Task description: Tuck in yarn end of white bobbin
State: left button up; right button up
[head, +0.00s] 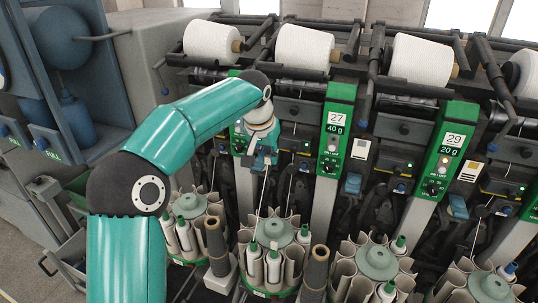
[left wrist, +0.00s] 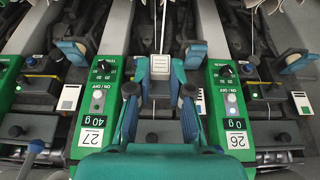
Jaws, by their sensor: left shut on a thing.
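My left gripper (head: 262,163) hangs in front of the winding unit left of the 27 panel, above a round bobbin magazine (head: 275,232). It is shut on a thin white yarn end (head: 260,200), which runs down from the fingertips toward the magazine. White bobbins stand in the magazine's pockets, one of them a white bobbin (head: 274,266) at the front. I cannot tell for sure which bobbin the yarn comes from. In the left wrist view the gripper (left wrist: 160,78) points between the 27 and 26 panels, with white yarn (left wrist: 163,25) beyond its tips. My right gripper is not in view.
Green panels 27 (head: 335,130) and 29 (head: 445,150) stand to the right of the gripper. White yarn cones (head: 304,47) lie along the top. Brown tubes (head: 217,245) stand between the magazines. A blue-grey cabinet (head: 75,80) is at the left.

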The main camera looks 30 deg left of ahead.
pick_arm(q)
jog(key=shift+w, duration=0.15)
jog(key=b, duration=0.7)
send_over(253, 242)
jog(key=f, duration=1.7)
jog(key=shift+w+d+f, duration=0.1)
jog(key=shift+d+f, duration=0.05)
jog(key=shift+d, duration=0.1)
jog(key=shift+a+b, duration=0.25)
jog(key=shift+b, duration=0.1)
jog(key=shift+f, duration=0.15)
jog(key=shift+f+b, duration=1.2)
jog(key=shift+f, duration=0.5)
jog(key=shift+f+b, duration=0.45)
jog(key=shift+b, duration=0.4)
